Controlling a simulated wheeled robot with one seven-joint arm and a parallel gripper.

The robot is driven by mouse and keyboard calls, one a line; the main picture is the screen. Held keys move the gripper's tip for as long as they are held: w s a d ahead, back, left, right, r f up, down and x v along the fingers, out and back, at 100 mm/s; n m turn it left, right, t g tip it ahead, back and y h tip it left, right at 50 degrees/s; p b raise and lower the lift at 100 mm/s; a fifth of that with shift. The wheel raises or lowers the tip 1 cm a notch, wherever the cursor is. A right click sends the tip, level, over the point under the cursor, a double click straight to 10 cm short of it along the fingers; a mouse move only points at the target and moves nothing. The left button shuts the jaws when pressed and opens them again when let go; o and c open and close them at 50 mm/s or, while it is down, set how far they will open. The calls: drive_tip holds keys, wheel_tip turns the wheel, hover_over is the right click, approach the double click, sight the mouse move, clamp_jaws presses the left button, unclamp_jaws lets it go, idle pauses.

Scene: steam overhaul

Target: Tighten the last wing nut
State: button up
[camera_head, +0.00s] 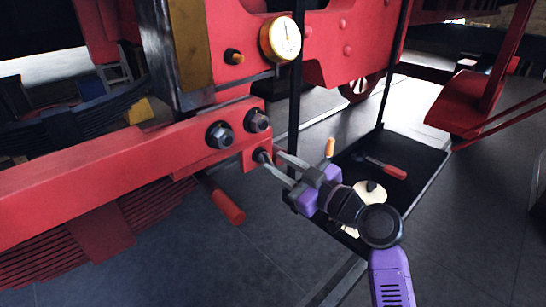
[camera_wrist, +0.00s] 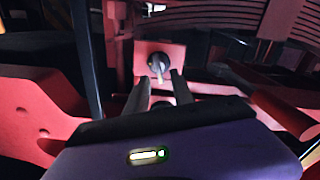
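A dark round fastener with a pale upright tab, which looks like the wing nut (camera_wrist: 159,66), sits on a red face ahead of my gripper in the wrist view. In the head view its dark end (camera_head: 261,156) shows low on the red bracket, partly hidden by the fingers. My gripper (camera_head: 272,161) points at it from the lower right. In the wrist view the two fingers of my gripper (camera_wrist: 159,82) stand apart, with the fastener lined up between and just beyond their tips. I see nothing held. Contact cannot be made out.
A red-handled rod (camera_head: 228,205) sticks out below. A pressure gauge (camera_head: 281,39) is above. A black tray (camera_head: 420,155) behind my gripper carries a red-handled tool (camera_head: 394,171) and a pale round object (camera_head: 370,190).

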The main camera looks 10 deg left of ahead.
drive_tip(key=shift+x, duration=1.3)
clamp_jaws()
drive_tip(key=shift+f+m, duration=0.1)
drive_tip(key=shift+m, duration=0.2)
drive_tip(key=m+p, duration=0.1)
drive_tip(key=m, duration=1.2)
drive_tip(key=w+d+m+p, duration=0.1)
drive_tip(key=m, duration=0.5)
drive_tip(key=shift+f+m+p, duration=0.3)
drive_tip(key=shift+f+m, duration=0.05)
drive_tip(key=shift+m, duration=0.05)
